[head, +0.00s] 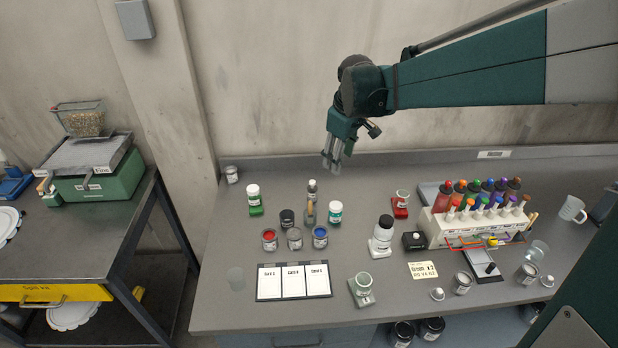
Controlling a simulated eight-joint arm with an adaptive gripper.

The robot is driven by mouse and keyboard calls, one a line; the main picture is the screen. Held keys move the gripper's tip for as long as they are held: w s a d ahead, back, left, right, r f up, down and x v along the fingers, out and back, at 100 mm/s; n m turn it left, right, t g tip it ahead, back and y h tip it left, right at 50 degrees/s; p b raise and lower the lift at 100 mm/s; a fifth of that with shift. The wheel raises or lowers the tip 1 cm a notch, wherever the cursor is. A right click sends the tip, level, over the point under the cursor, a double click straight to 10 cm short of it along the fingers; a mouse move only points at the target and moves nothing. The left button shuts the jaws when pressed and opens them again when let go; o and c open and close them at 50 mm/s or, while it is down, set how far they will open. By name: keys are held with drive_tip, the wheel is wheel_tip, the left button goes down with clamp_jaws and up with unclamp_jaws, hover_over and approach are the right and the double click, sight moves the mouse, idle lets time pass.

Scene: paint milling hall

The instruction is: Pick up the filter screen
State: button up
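I cannot make out a filter screen with certainty anywhere in the head view. No flat mesh piece stands out on the grey bench (220,305), and small items there are hard to identify. My gripper (332,163) hangs above the back of the bench, fingers pointing down. Its fingers look apart, with nothing visible between them. It is behind and above the small bottles and away from everything on the bench.
A bottle rack (450,233) with several coloured bottles stands at right. A side table (60,255) at left carries a green machine (100,185). The bench's front left is mostly clear.

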sight(313, 181)
drive_tip(key=w+a+f+n+g, duration=0.1)
drive_tip(key=w+a+f+n, duration=0.1)
drive_tip(key=w+f, duration=0.4)
drive_tip(key=w+a+f+n, duration=0.1)
drive_tip(key=w+a+f, duration=0.1)
drive_tip(key=w+f, duration=0.4)
drive_tip(key=w+a+f+n+g+b, duration=0.1)
drive_tip(key=w+a+f+n, duration=0.1)
drive_tip(key=w+f, duration=0.4)
drive_tip(key=shift+a+f+n+g, duration=0.15)
drive_tip(key=shift+f, duration=0.8)
drive_tip(key=shift+a+f+n+g, duration=0.15)
drive_tip(key=shift+f, duration=0.8)
drive_tip(key=shift+w+a+f, duration=0.1)
drive_tip(key=shift+w+f, duration=0.15)
drive_tip(key=shift+f, duration=0.35)
drive_tip(key=shift+f, duration=1.3)
drive_tip(key=shift+f, duration=0.1)
drive_tip(key=shift+f, duration=2.5)
